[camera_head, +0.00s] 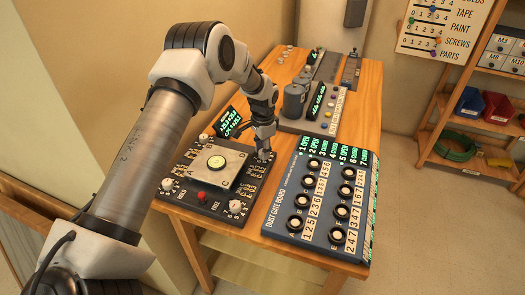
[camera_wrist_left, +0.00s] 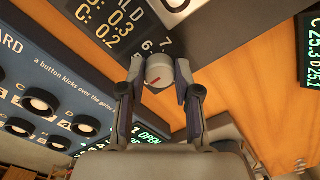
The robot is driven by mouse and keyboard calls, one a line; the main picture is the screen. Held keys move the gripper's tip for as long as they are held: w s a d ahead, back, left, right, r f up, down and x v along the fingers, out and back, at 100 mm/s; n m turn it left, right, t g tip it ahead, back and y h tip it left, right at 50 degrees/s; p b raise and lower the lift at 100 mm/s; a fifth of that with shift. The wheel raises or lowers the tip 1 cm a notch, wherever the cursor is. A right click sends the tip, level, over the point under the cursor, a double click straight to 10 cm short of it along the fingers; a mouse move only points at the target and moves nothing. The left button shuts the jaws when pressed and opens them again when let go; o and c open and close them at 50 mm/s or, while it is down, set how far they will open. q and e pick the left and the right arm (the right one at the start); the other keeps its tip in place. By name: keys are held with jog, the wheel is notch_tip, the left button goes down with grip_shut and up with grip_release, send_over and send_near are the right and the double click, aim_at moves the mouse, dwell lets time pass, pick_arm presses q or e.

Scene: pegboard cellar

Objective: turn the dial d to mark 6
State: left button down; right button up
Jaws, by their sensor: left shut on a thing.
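The dial d, a white knob with a short red mark (camera_wrist_left: 159,70), sits at the edge of a dark dial board (camera_head: 186,193). My left gripper (camera_head: 264,150) reaches down over the board's far right corner. In the left wrist view my left gripper (camera_wrist_left: 158,82) is shut on the knob, one finger on each side. The printed numbers 6 and 7 show close beside the knob. I cannot tell which number the red mark meets. In the head view the fingers mostly hide this knob. My right gripper is not in view.
The blue dust gate board (camera_head: 283,199), with several black buttons, stands close on the right. A small green-lit display (camera_head: 229,122) is behind the dial board. Grey canisters (camera_head: 294,101) stand farther back. Bare wooden table (camera_head: 366,115) shows at the right.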

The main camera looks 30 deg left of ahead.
pick_arm(q)
jog(key=m, duration=0.3)
jog(key=m+b, duration=0.1)
jog(key=m, duration=0.1)
jog(key=shift+s+f+m, duration=0.2)
jog(key=shift+f+m, duration=0.1)
jog(key=shift+f, duration=0.05)
jog(key=m, duration=0.4)
jog(key=shift+b, duration=0.4)
jog(key=m+b, duration=0.1)
jog(key=m, duration=0.4)
jog(key=shift+w+m, duration=0.1)
jog(key=shift+m, duration=0.3)
jog(key=m, duration=0.4)
jog(key=shift+w, duration=0.1)
jog(key=shift+m, duration=0.3)
jog(key=shift+r, duration=0.1)
jog(key=c, duration=0.8)
grip_release()
jog(key=shift+w, duration=0.1)
jog(key=shift+r, duration=0.1)
